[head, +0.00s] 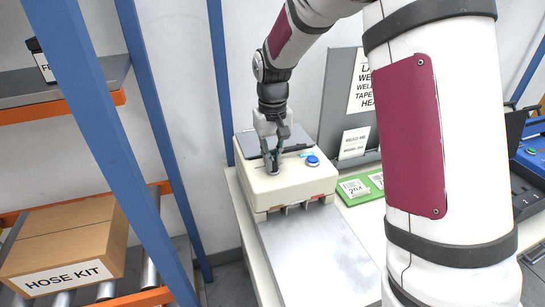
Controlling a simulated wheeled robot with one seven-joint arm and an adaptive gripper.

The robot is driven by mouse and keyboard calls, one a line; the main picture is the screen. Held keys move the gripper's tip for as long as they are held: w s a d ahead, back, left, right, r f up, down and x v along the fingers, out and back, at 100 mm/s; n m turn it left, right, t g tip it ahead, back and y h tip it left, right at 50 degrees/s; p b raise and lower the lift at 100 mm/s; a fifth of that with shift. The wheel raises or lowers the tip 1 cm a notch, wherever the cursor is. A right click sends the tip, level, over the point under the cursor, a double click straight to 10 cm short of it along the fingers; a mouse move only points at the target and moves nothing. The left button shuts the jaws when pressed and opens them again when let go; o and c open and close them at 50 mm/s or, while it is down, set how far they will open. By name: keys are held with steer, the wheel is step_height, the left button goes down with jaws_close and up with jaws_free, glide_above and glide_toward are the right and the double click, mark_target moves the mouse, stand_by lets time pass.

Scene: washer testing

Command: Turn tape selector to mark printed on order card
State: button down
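A cream-coloured machine (300,188) with a blue button (313,161) on its top stands on a bench at the centre of the head view. My gripper (273,165) points down over the machine's top, to the left of the blue button. Its fingers are around or just above a small grey knob-like part there. The knob is mostly hidden, so I cannot tell whether the fingers touch it or how it is turned. A white card with small print (354,143) is on the grey panel behind; its text is too small to read surely.
A green board (352,198) with white labels lies right of the machine. A grey metal plate (318,262) extends in front. Blue rack posts (158,125) and a HOSE KIT box (65,245) are at left. My large white arm link hides much of the right side.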

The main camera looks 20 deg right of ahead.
steer(key=shift+n, duration=0.3)
steer(key=n+p, duration=0.1)
steer(key=n, duration=0.3)
steer(key=shift+a, duration=0.1)
steer(key=shift+s+a+n+p, duration=0.1)
steer(key=shift+n+p, duration=0.4)
steer(key=shift+n, duration=1.6)
steer(key=c, duration=1.7)
jaws_free()
steer(key=shift+o, duration=0.2)
steer(key=shift+r, duration=0.1)
step_height(320, 180, up, 12)
